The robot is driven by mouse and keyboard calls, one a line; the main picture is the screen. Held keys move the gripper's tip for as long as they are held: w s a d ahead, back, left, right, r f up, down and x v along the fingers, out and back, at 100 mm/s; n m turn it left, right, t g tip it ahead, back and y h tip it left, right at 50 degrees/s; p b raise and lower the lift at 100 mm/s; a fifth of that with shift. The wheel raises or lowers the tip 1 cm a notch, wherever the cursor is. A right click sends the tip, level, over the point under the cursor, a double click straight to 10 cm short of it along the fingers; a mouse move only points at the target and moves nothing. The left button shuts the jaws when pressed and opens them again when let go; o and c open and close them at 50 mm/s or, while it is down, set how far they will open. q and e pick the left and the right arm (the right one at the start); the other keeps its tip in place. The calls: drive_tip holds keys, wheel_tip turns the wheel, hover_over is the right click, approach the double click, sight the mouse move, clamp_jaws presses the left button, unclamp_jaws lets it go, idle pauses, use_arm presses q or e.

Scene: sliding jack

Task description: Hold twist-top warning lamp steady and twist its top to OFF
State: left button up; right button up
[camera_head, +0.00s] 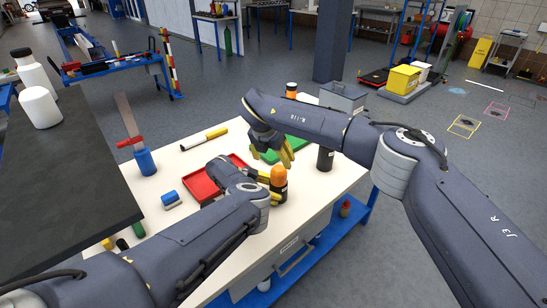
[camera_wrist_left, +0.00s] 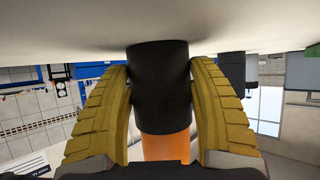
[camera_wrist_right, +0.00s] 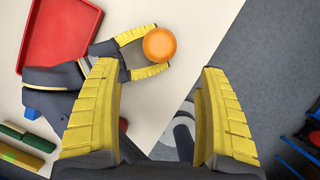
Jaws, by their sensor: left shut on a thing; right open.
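The warning lamp (camera_head: 279,183) stands upright on the white table, with a black body and an orange domed top. In the left wrist view its black body (camera_wrist_left: 158,85) is between the yellow fingers, upside down in that picture. My left gripper (camera_head: 271,188) is shut on the lamp's black body from the left side. My right gripper (camera_head: 287,157) is open and empty, above and behind the lamp. In the right wrist view the orange top (camera_wrist_right: 160,44) lies beyond the open fingers (camera_wrist_right: 160,95), apart from them. The top's markings cannot be read.
A red tray (camera_head: 203,184) lies left of the lamp and a green tray (camera_head: 285,147) behind it. A black cylinder (camera_head: 325,158) stands to the right. The table's front edge is close.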

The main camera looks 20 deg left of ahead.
drive_tip(key=s+a+f+g+y, duration=0.1)
drive_tip(key=s+f+g+y, duration=0.3)
drive_tip(key=s+g+y, duration=0.15)
drive_tip(key=m+t+y, duration=0.7)
drive_tip(key=m+y, duration=0.5)
drive_tip(key=m, duration=0.8)
approach(278, 173)
wheel_tip(278, 173, down, 2)
drive_tip(key=w, duration=0.2)
drive_tip(key=shift+m, duration=0.3)
drive_tip(key=shift+x, duration=5.4)
drive_tip(key=shift+f, duration=0.15)
drive_tip(key=shift+c, duration=0.6)
